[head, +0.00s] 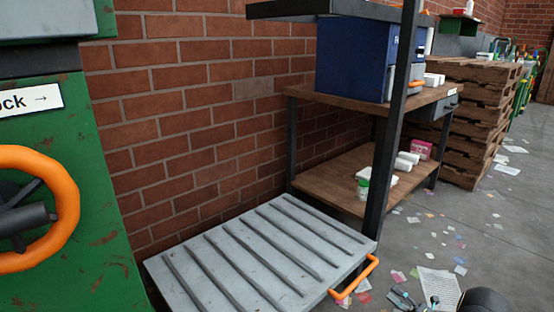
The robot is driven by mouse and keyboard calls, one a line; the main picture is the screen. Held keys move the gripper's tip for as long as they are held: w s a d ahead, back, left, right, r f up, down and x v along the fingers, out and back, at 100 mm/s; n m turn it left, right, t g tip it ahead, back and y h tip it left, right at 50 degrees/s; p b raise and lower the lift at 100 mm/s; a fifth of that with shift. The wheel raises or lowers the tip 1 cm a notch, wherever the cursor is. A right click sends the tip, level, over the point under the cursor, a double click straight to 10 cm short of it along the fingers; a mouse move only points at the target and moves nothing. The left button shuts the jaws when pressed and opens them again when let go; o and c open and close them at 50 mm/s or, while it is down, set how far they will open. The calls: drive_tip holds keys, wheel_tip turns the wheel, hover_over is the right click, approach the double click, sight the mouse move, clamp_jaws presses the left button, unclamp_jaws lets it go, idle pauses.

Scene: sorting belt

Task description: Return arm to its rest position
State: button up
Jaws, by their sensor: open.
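Part of my arm shows as a dark rounded link at the bottom right edge. My gripper (414,300) shows just left of it, cut off by the lower edge of the picture. It is open, and I see nothing held in it. It appears over the littered floor, to the right of the grey ribbed platform's orange handle.
The grey ribbed platform (262,262) with an orange handle (357,279) stands at the lower middle. A green machine with an orange wheel (66,215) is at left. A shelf (325,187) holds a blue box (350,60). Pallets (465,120) stand behind. Paper scraps litter the floor.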

drive_tip(key=s+a+f+n+g, duration=0.5)
drive_tip(key=a+f+n, duration=0.1)
drive_tip(key=n, duration=0.1)
drive_tip(key=s+a+r+n+g, duration=0.4)
drive_tip(key=s+a+n+g, duration=0.15)
drive_tip(key=n, duration=0.35)
drive_tip(key=s+a+r+n+h+p, duration=0.3)
drive_tip(key=s+a+r+n, duration=0.3)
drive_tip(key=r, duration=1.1)
drive_tip(key=s+a+r+n+h+p, duration=0.3)
drive_tip(key=s+a+r+n+h, duration=0.2)
drive_tip(key=s+r+n, duration=0.4)
drive_tip(key=s+a+r+n+h+p, duration=0.4)
drive_tip(key=s+a+r+n, duration=0.4)
drive_tip(key=r, duration=1.7)
drive_tip(key=n, duration=0.6)
drive_tip(key=shift+s+r, duration=0.35)
